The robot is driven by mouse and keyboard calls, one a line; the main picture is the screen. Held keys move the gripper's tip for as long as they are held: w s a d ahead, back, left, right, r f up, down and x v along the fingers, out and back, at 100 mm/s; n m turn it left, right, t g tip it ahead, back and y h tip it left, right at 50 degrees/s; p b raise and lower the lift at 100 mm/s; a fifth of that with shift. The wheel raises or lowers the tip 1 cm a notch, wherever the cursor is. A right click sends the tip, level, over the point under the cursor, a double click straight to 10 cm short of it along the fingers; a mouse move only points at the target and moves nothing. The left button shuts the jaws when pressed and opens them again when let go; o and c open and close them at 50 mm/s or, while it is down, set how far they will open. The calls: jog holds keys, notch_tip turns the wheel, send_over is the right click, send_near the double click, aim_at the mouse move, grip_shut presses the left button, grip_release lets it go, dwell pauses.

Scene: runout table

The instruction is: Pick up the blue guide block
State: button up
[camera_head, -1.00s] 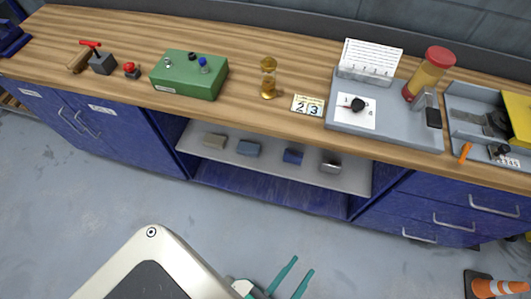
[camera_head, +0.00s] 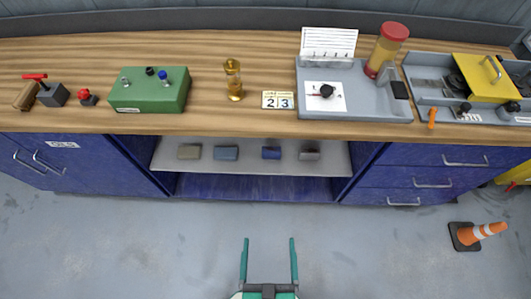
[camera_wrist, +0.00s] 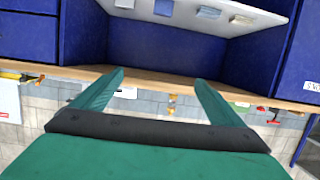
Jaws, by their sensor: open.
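The blue guide block (camera_head: 271,153) sits on the pale shelf (camera_head: 338,160) inside the bench's open bay, third from the left. It also shows near the top of the wrist view (camera_wrist: 163,7), where the scene appears upside down. A grey-blue block (camera_head: 226,153) is to its left and a grey block (camera_head: 309,151) to its right. A tan block (camera_head: 189,152) is at the far left. My gripper (camera_head: 269,242) is open and empty, in front of the bay and apart from the blocks. Its two green fingers also show in the wrist view (camera_wrist: 158,76).
The wooden worktop (camera_head: 205,115) overhangs the shelf and holds a green box (camera_head: 150,92) and a grey tray (camera_head: 355,104). Blue drawers (camera_head: 425,170) flank the bay on the right. An orange cone (camera_head: 482,231) stands on the floor at right. The floor before the bay is clear.

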jog(key=w+d+f, duration=0.1)
jog(key=w+f, duration=0.7)
jog(key=f, duration=0.1)
jog(key=g, duration=0.1)
send_near(271, 152)
jog(key=x, duration=0.3)
jog(key=shift+w+r, duration=0.2)
jog(key=shift+g, duration=0.3)
jog(key=shift+x, duration=3.25)
jog(key=shift+d+f, duration=0.1)
jog(key=shift+f, duration=0.1)
jog(key=c, duration=1.7)
jog(key=shift+o, duration=0.2)
jog(key=shift+r, duration=0.1)
